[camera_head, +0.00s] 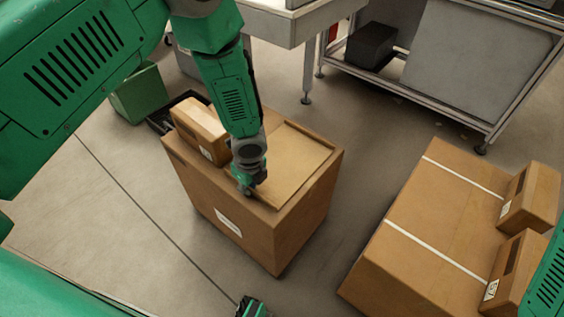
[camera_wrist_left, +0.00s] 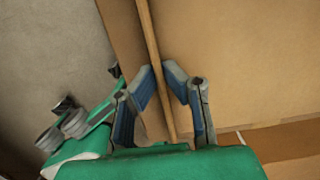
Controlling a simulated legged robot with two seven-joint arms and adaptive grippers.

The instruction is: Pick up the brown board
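The brown board (camera_head: 288,155) lies on top of a large cardboard box (camera_head: 285,232) in the head view. My left gripper (camera_head: 246,186) reaches down to the board's near left edge. In the left wrist view, the board (camera_wrist_left: 235,60) fills the right side, and its thin edge runs between the two fingers. My left gripper (camera_wrist_left: 161,78) looks open, with one blue-padded finger on each side of that edge. I cannot tell whether the fingers touch the board.
A small carton (camera_head: 201,128) stands on the same box, left of the board. Another large box (camera_head: 440,225) with small cartons on it stands at the right. A metal table (camera_head: 290,27) and a grey workbench (camera_head: 475,60) stand behind. Floor is clear between the two large boxes.

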